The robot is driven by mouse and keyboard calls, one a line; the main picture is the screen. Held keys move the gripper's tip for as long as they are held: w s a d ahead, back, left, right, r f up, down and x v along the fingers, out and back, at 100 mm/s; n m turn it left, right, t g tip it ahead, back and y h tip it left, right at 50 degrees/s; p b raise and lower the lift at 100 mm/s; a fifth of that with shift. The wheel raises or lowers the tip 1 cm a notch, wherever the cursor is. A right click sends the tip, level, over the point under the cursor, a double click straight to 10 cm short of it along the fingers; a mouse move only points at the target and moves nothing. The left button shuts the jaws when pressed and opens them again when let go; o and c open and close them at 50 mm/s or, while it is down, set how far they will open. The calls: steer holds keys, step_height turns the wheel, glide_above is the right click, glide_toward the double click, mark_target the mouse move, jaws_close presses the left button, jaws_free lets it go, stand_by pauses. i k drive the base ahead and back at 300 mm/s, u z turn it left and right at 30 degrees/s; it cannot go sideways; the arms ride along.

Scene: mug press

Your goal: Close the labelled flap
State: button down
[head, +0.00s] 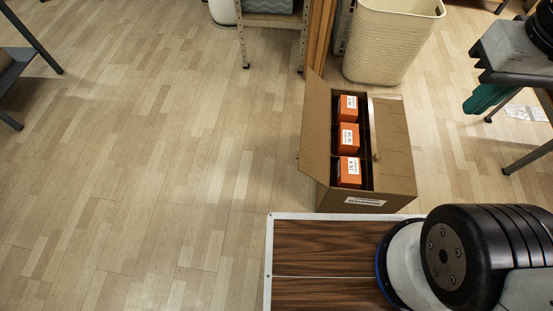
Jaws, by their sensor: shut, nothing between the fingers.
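An open cardboard box (334,196) stands on the floor right of the middle. Its left flap (315,130) stands up and leans outward to the left. A brown cardboard panel (394,145) spans the right side of the box, with a pale strip along its inner edge; I cannot tell if it lies shut or tilted. A white printed label (365,201) shows on the front face, low down. No label is readable on either flap. My gripper is not in view; only thick links of my arm show at the lower right.
Several orange cartons (348,136) with white labels stand in a row inside the box. A cream bin (390,42) and a wooden post (319,35) are close behind it. A metal-legged table (515,78) stands at the right. The floor (150,170) to the left is clear.

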mark_target(313, 154)
steer(key=u, duration=1.05)
steer(key=i, duration=0.5)
steer(key=z, duration=1.15)
